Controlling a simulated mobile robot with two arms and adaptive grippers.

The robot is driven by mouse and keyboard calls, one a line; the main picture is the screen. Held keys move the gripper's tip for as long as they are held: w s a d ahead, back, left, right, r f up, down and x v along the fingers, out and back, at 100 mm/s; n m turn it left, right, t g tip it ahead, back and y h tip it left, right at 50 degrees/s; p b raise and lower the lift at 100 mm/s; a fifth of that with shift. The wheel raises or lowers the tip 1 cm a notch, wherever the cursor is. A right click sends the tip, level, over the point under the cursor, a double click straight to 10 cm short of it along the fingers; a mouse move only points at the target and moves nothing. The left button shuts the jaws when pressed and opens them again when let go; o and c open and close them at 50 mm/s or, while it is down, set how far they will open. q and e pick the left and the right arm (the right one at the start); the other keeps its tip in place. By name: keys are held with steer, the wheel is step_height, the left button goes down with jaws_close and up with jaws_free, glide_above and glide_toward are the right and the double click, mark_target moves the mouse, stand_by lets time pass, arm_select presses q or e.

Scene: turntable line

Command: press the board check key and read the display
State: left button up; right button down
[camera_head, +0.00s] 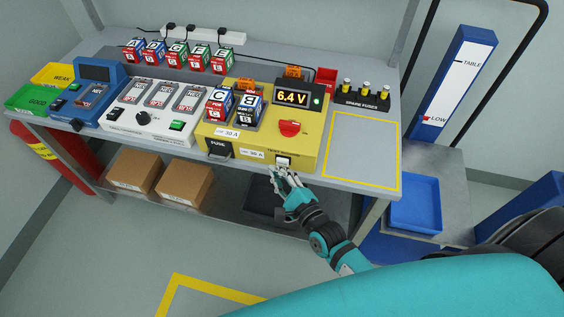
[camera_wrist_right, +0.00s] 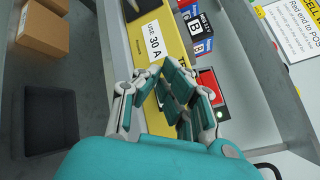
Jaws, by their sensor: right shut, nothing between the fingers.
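The yellow test board (camera_head: 262,141) is on the bench with batteries C (camera_head: 217,104) and B (camera_head: 247,109) standing in it. Its display (camera_head: 291,97) reads 6.4 V, with a green light beside it. A small black-and-white key (camera_head: 284,160) is at the board's front edge. My right gripper (camera_head: 284,173) is shut and empty, its fingertips right at the key; whether they touch it I cannot tell. In the right wrist view the shut fingers (camera_wrist_right: 165,70) lie over the board's yellow front (camera_wrist_right: 145,45). My left gripper is out of view.
A white charger unit (camera_head: 143,118) and a blue tester (camera_head: 97,95) stand to the left. Several batteries stand in a back row. Spare fuses (camera_head: 366,97) are at right, behind an empty yellow-outlined area (camera_head: 360,150). Cardboard boxes (camera_head: 185,187) lie on the shelf below.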

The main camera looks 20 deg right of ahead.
steer(key=shift+w+d, duration=0.15)
steer(key=shift+w, duration=0.05)
steer(key=shift+w+d, duration=0.3)
steer(key=shift+w, duration=0.1)
stand_by(0.8)
stand_by(0.4)
steer(key=shift+s+a, duration=0.55)
steer(key=shift+s, duration=0.2)
steer(key=shift+s+p, duration=0.1)
steer(key=shift+p, duration=0.2)
steer(key=s+a, duration=0.1)
steer(key=s, duration=0.1)
steer(key=s+a+p, duration=0.1)
steer(key=s, duration=0.1)
steer(key=shift+a, duration=0.35)
